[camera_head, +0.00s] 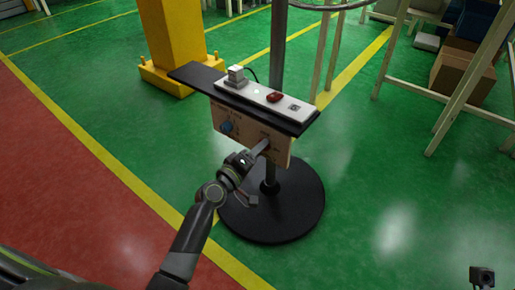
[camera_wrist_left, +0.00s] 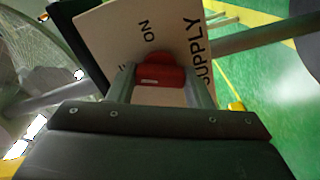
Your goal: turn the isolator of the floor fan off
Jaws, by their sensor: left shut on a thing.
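The fan's stand carries a pale control panel (camera_head: 248,132) under a black shelf. In the left wrist view the red isolator handle (camera_wrist_left: 161,76) sits on that panel (camera_wrist_left: 125,25), below the printed word ON; SUPPLY is printed to the right. My left gripper (camera_head: 263,147) reaches the right part of the panel. In the wrist view my left gripper (camera_wrist_left: 167,84) is shut on the red handle, one finger at each end. In the head view the gripper hides the handle.
The shelf (camera_head: 187,71) holds a white power strip (camera_head: 251,93) with a plug and a red switch. A blue knob (camera_head: 226,127) is left on the panel. The round black base (camera_head: 290,220) stands on green floor. A yellow post (camera_head: 172,40) is behind; racks stand right.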

